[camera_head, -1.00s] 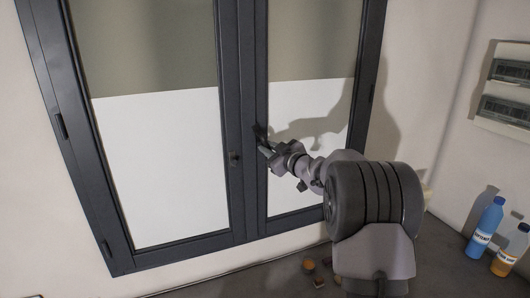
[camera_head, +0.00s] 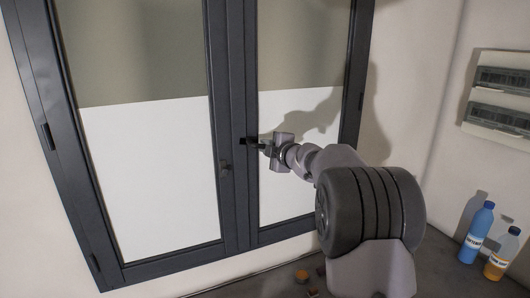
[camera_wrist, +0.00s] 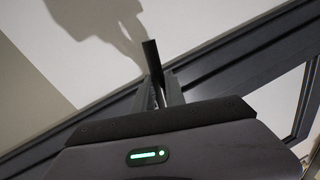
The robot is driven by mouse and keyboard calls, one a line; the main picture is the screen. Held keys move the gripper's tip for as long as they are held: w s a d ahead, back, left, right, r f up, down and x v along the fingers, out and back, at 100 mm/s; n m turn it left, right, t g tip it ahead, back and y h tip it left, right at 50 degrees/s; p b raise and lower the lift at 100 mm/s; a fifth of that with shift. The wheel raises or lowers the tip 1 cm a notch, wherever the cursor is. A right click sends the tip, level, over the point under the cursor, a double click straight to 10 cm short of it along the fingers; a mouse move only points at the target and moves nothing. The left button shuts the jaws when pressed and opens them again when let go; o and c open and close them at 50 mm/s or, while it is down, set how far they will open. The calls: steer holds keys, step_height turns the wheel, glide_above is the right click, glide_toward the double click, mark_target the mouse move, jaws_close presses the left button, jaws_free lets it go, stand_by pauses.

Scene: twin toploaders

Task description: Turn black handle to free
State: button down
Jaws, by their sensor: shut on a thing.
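The black handle (camera_head: 247,141) sits on the dark middle frame of a two-leaf window (camera_head: 233,80). It points sideways toward my gripper, roughly level. My gripper (camera_head: 261,145) is at the handle, with its fingers closed around it. In the wrist view the dark handle (camera_wrist: 151,62) stands up between the fingers of my gripper (camera_wrist: 161,95). The fingers hide part of the handle. The window leaves look shut against the frame.
A small dark knob (camera_head: 225,167) is on the left leaf, below the handle. A blue bottle (camera_head: 477,234) and an orange bottle (camera_head: 501,256) stand at the lower right. A wall panel (camera_head: 500,92) hangs at the right. Small brownish objects (camera_head: 302,275) lie below the window.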

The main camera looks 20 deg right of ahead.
steer(key=shift+r+n+h+b, duration=0.3)
steer(key=shift+r+n, duration=0.15)
steer(key=shift+n, duration=0.45)
steer(key=shift+r, duration=0.1)
steer(key=c, duration=1.4)
jaws_free()
steer(key=s+r, duration=0.1)
steer(key=s, duration=0.4)
steer(key=s+r+b, duration=0.1)
steer(key=s, duration=0.5)
steer(key=s+r, duration=0.1)
steer(key=s, duration=0.5)
steer(key=shift+r+b, duration=0.15)
steer(key=shift+b, duration=0.15)
